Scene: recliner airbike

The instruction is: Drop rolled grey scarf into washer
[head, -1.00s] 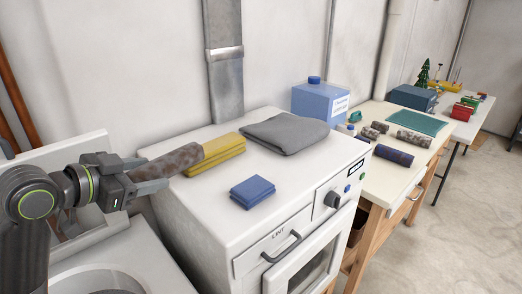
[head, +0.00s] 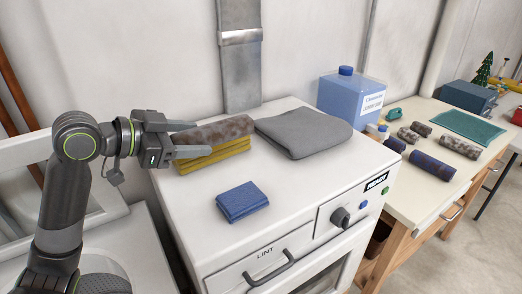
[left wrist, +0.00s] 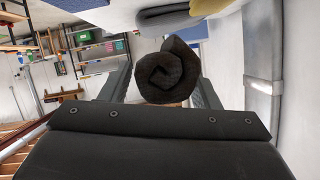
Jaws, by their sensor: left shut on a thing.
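My left gripper (head: 190,140) is shut on a mottled grey-brown rolled scarf (head: 228,130). The roll lies sideways just above or behind the folded yellow cloths in the head view; I cannot tell whether it touches them. In the left wrist view its dark spiral end (left wrist: 168,72) shows between the fingers. The white washer (head: 150,250) stands at the lower left with its lid (head: 100,183) raised. My left arm hides part of its round opening. My right gripper is not in view.
The white dryer (head: 290,220) carries yellow cloths (head: 205,160), a folded grey cloth (head: 305,132) and a folded blue cloth (head: 241,201). A blue jug (head: 350,98) stands behind. The side table holds several rolls, including a navy one (head: 433,170).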

